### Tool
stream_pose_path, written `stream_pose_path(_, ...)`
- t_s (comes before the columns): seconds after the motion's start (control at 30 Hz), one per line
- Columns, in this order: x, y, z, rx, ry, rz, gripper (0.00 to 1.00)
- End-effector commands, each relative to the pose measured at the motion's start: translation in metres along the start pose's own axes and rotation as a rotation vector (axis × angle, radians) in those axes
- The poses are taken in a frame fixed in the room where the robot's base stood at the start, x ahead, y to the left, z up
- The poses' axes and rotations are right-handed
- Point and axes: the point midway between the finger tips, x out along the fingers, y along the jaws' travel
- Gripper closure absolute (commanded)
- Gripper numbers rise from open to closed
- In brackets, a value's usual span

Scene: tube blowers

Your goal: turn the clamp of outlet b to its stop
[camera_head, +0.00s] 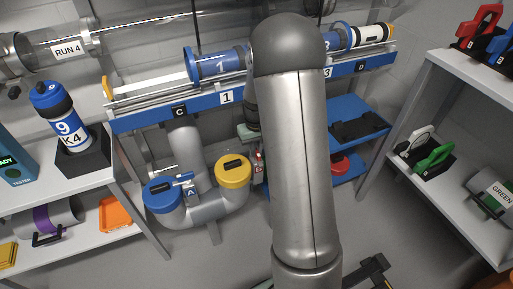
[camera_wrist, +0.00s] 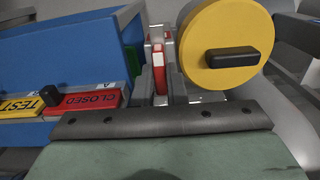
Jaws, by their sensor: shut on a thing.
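In the wrist view, my gripper (camera_wrist: 160,90) is shut on a narrow upright red-and-white piece (camera_wrist: 158,68), with a grey finger on each side. I cannot read a letter on this piece, so I cannot tell for sure that it is the clamp of outlet b. A round yellow cap (camera_wrist: 202,28) with a black bar handle is just right of my fingers; the yellow cap also shows in the head view (camera_head: 233,163). In the head view, my arm hides most of my gripper; a bit of red shows beside it. A blue cap (camera_head: 160,197) with a blue lever stands left, near a label A.
In the wrist view, a blue panel (camera_wrist: 70,55) with a red CLOSED plate (camera_wrist: 92,101) and a yellow TEST plate (camera_wrist: 20,106) is close on the left. In the head view, grey pipes (camera_head: 205,210) join the caps below a blue rail (camera_head: 150,119). Shelves flank both sides.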

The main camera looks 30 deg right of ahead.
Motion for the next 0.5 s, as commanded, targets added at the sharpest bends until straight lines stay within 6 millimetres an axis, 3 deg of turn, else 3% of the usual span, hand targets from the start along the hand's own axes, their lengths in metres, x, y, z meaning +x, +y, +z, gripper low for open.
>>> stream_pose_path(0.5, -0.0027, -0.0004, 0.0001, 0.371, -0.001, 0.001, 1.0)
